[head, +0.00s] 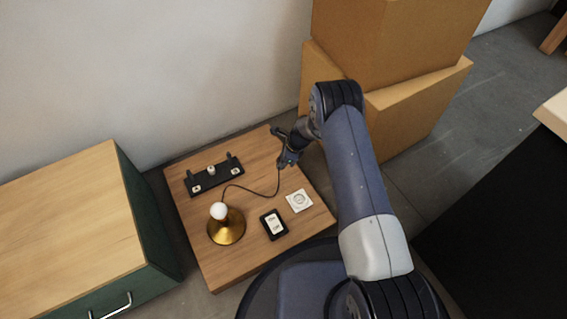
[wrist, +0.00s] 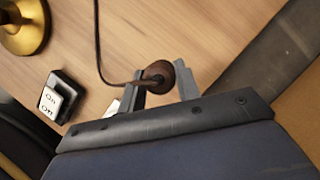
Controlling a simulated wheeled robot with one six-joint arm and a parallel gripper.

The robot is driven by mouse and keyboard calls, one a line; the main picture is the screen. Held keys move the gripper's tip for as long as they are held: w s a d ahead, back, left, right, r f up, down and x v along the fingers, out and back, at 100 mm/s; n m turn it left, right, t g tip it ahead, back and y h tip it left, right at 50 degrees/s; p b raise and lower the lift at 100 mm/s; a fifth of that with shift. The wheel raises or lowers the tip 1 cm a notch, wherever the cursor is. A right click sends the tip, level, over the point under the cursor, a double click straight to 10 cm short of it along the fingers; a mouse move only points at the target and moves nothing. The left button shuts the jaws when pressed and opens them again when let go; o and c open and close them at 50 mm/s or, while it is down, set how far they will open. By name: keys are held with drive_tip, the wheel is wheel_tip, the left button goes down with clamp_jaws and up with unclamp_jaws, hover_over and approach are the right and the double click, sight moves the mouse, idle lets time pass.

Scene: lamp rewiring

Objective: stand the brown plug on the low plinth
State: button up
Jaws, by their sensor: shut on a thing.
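The brown plug (wrist: 158,74) is between the fingers of my gripper (wrist: 160,80) in the wrist view, with its dark cord running off to the upper left. In the head view my gripper (head: 284,147) is at the far right edge of the low wooden plinth (head: 255,197); the plug is too small to make out there. The wood also shows below the plug in the wrist view (wrist: 200,30). I cannot tell the gap between plug and wood. The cord (head: 255,192) leads to the brass lamp (head: 226,228) with a white bulb.
A black strip with upright posts (head: 215,176), a white square socket plate (head: 299,200) and a black switch box (head: 273,224) rest on the wood. Cardboard boxes (head: 400,110) stand close to the right. A green cabinet (head: 150,230) stands at the left.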

drive_tip(key=shift+f, duration=0.1)
drive_tip(key=shift+f+b, duration=1.25)
drive_tip(key=shift+f, duration=1)
drive_tip(key=shift+f, duration=0.4)
drive_tip(key=o, duration=1.1)
drive_tip(key=shift+c, duration=0.2)
drive_tip(key=p+v, duration=0.5)
drive_tip(key=v, duration=0.6)
drive_tip(key=shift+a, duration=0.1)
